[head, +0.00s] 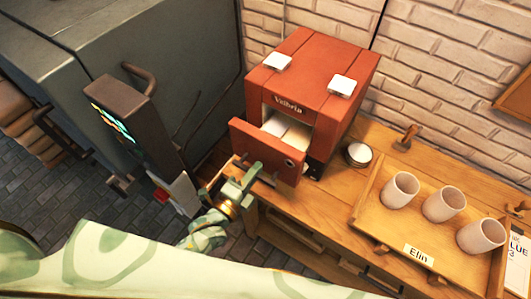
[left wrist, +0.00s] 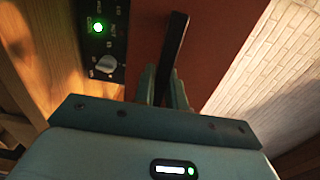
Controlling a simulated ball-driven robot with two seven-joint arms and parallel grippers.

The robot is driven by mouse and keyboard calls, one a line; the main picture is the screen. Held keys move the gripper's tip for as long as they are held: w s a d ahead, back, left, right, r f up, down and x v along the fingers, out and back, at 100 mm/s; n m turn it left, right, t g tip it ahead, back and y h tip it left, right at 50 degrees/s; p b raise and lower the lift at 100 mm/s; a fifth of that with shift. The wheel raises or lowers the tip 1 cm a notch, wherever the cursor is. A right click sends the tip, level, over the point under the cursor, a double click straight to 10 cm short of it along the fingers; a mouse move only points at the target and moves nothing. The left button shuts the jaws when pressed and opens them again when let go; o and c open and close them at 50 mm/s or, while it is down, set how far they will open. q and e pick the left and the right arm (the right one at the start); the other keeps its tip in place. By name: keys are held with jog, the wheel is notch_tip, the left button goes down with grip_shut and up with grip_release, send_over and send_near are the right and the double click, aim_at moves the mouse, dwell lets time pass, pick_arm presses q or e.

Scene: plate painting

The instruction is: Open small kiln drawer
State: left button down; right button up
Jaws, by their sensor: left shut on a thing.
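The small kiln (head: 305,85) is a red-brown box marked "Valbria" on the wooden bench. Its front drawer (head: 262,150) stands pulled out from the body, and white pieces (head: 288,128) show in the opening behind the drawer front. My left gripper (head: 250,175) is at the drawer front's lower left. In the left wrist view its fingers (left wrist: 163,88) are shut on a dark bar handle (left wrist: 175,42) in front of the red-brown panel. A control panel (left wrist: 102,38) with a knob and a green light shows beside it. My right gripper is not in view.
A wooden tray (head: 375,215) labelled "Elin" holds three pale cups. A small round white-topped container (head: 358,154) and a wooden-handled stamp (head: 406,138) sit right of the kiln. A large dark grey cabinet (head: 165,60) stands left. Dark floor (head: 65,185) shows at lower left.

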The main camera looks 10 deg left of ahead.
pick_arm(q)
jog(key=p+v, duration=0.1)
jog(key=v, duration=0.6)
jog(key=shift+s, duration=0.3)
jog(key=shift+a, duration=0.1)
jog(key=c, duration=1.4)
grip_release()
jog(key=shift+c, duration=0.2)
jog(key=b+v, duration=0.2)
jog(key=v, duration=1.4)
jog(key=shift+b, duration=0.3)
jog(key=shift+s, duration=0.15)
